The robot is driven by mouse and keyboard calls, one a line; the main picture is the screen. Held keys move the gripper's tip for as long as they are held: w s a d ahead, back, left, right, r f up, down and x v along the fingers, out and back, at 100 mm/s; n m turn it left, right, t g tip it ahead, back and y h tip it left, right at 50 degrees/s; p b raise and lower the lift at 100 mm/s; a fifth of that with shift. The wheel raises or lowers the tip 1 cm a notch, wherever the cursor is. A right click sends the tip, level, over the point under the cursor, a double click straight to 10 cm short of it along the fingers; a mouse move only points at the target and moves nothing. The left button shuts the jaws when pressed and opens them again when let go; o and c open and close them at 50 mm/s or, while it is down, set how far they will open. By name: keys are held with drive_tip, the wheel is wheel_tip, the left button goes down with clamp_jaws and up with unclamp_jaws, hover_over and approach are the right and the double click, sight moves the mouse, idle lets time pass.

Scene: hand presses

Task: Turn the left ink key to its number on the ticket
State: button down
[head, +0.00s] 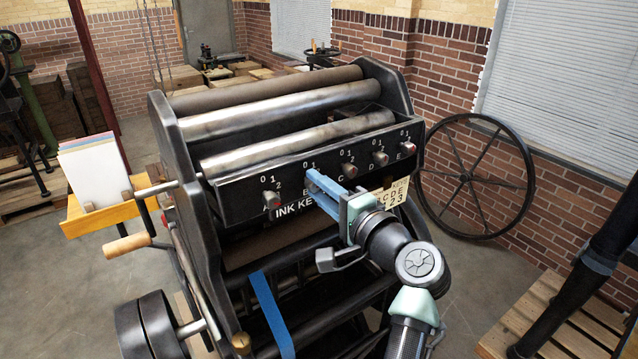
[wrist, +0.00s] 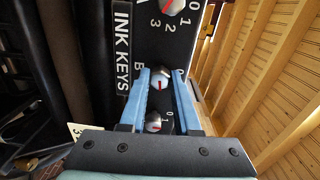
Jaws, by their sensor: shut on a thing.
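A black panel (head: 235,204) on the press carries a row of small ink keys with number marks. The leftmost key (head: 271,199) stands free; it also shows at the top of the wrist view (wrist: 172,8), with a red pointer. My gripper (head: 312,178) is shut on the second key from the left, by the letter B. In the wrist view this key (wrist: 160,84) sits between the blue fingers, its red line along the fingers. Its number marks are mostly hidden. The ticket (head: 397,192) is partly behind my gripper; "CDE" and a 2 and 3 are readable.
More keys (head: 350,170) stand to the right on the panel. Metal rollers (head: 290,140) lie above it. A wooden-handled crank (head: 127,245) sticks out at left, near a paper tray (head: 95,215). A large flywheel (head: 472,178) stands at right.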

drive_tip(key=shift+f, duration=0.1)
idle(0.4)
drive_tip(key=c, duration=0.6)
unclamp_jaws()
drive_tip(key=shift+c, duration=0.2)
drive_tip(key=b+v, duration=0.4)
drive_tip(key=v, duration=0.9)
